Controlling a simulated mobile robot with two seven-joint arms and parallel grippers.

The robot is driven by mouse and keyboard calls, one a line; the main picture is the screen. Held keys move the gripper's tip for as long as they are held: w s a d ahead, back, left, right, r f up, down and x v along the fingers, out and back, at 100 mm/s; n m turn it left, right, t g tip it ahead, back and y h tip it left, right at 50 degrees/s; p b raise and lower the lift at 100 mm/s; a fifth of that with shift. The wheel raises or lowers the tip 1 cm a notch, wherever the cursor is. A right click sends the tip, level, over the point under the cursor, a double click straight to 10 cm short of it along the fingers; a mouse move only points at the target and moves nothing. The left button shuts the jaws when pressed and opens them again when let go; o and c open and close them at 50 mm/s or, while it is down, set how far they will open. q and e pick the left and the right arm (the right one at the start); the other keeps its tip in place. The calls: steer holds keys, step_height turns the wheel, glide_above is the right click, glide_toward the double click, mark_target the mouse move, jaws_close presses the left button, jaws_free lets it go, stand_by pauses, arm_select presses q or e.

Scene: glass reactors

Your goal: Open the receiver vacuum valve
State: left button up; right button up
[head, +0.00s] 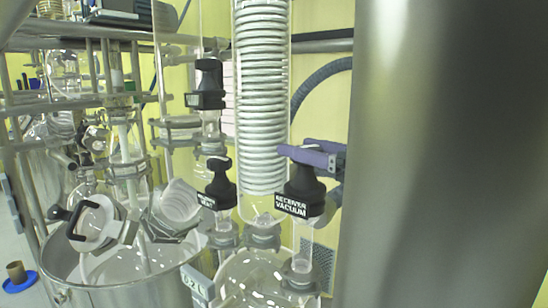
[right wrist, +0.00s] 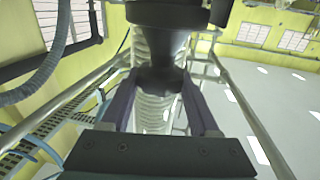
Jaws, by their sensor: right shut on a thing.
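The receiver vacuum valve (head: 304,188) is a black knob with a black label reading "RECEIVER VACUUM". It sits on a glass neck above the receiver flask (head: 258,275). My right gripper (head: 308,156), with purple fingers, reaches in from the right at the top of this knob and is shut on it. In the right wrist view, the two purple fingers (right wrist: 160,85) stand on either side of the black knob (right wrist: 161,77). The knob's exact turn cannot be told. My left gripper is not in view.
Another black labelled valve (head: 219,188) stands close to the left, with a further black valve (head: 208,85) above it. A coiled glass condenser (head: 262,95) rises behind. A large vessel (head: 125,292) and metal frame fill the left. A large grey surface blocks the right.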

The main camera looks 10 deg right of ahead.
steer(key=shift+d+n+g+y+b, duration=0.1)
steer(key=shift+n+g+y+b, duration=0.7)
steer(key=shift+y+b, duration=0.15)
steer(key=o, duration=1.4)
steer(key=shift+s+r+p, duration=0.1)
steer(key=shift+s+p, duration=0.05)
steer(key=shift+p, duration=0.15)
steer(key=p+v, duration=0.5)
steer(key=v, duration=0.4)
steer(key=shift+s+d, duration=0.15)
steer(key=shift+d, duration=0.15)
